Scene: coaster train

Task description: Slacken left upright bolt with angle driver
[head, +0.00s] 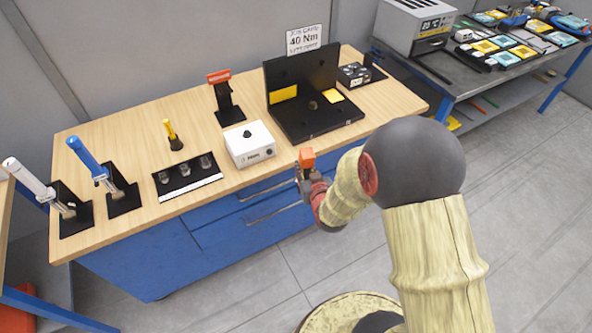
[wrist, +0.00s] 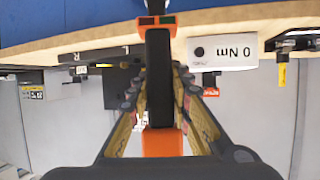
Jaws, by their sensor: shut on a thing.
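My gripper (head: 304,172) is shut on a black and orange tool (head: 307,157), held just off the bench's front edge. In the wrist view the tool's black shaft (wrist: 159,80) runs between the fingers, with orange at both ends; it may be the angle driver. A black L-shaped fixture (head: 318,68) with yellow plates stands on the bench behind my gripper. The left upright bolt cannot be made out on it. In the wrist view, which is upside down, the fixture (wrist: 118,88) is left of the tool.
A white box (head: 250,143) with a knob stands left of my gripper. Blue drawers (head: 230,215) are below.

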